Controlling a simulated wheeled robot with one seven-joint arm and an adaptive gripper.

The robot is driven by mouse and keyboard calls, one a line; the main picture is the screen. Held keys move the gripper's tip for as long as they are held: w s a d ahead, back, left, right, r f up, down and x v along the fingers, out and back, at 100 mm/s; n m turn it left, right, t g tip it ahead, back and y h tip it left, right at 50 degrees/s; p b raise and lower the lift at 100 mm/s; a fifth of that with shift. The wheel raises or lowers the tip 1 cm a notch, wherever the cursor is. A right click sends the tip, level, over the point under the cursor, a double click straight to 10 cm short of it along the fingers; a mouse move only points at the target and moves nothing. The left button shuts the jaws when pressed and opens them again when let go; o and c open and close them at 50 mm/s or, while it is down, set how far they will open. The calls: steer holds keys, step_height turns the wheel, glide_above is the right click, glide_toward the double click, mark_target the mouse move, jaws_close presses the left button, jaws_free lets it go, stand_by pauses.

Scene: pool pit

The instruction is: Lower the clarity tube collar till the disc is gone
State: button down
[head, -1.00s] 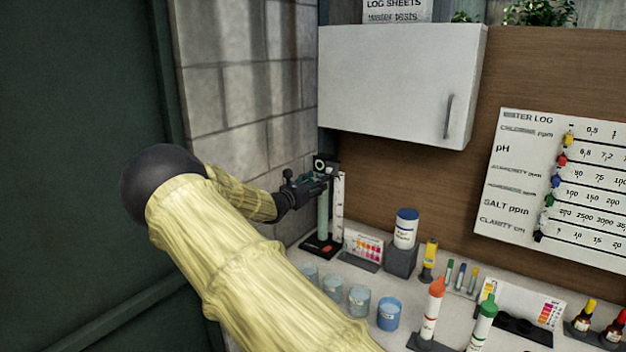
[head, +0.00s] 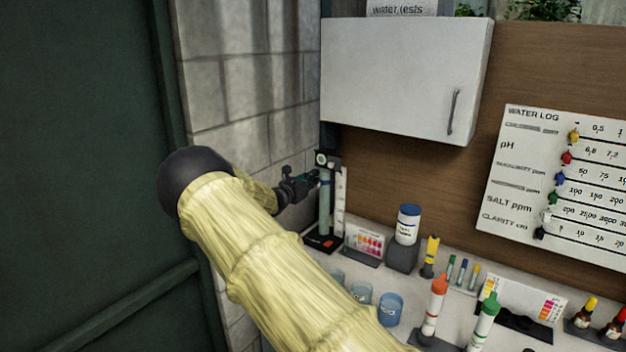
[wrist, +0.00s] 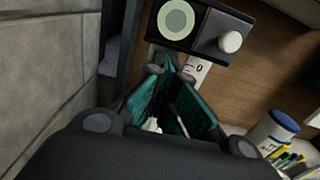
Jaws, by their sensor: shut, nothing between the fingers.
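The clarity tube (head: 324,208) is a pale green upright cylinder in the head view, on a dark stand base (head: 321,241) in the corner. A white scale strip (head: 340,200) stands to its right. The dark top block (head: 328,160) carries a pale round face. In the wrist view this block shows a pale green disc (wrist: 176,19) and a white knob (wrist: 230,41). My gripper (head: 314,179) is at the left of the tube, a little below the block; in the wrist view its teal fingers (wrist: 171,68) are shut and empty. I cannot make out the collar.
A wall cabinet (head: 405,75) hangs above right. A stone wall (head: 245,110) is close on the left. The counter holds a colour card (head: 364,243), a white jar (head: 407,225), cups (head: 390,309) and several bottles right of the tube.

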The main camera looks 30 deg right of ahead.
steer(key=shift+w+d+f, duration=0.1)
steer(key=shift+w+f, duration=0.15)
steer(key=shift+f, duration=0.05)
steer(key=c, duration=1.3)
jaws_free()
steer(key=shift+s+r, duration=0.5)
steer(key=shift+w+f, duration=0.3)
steer(key=v, duration=1.2)
steer(key=shift+w, duration=0.1)
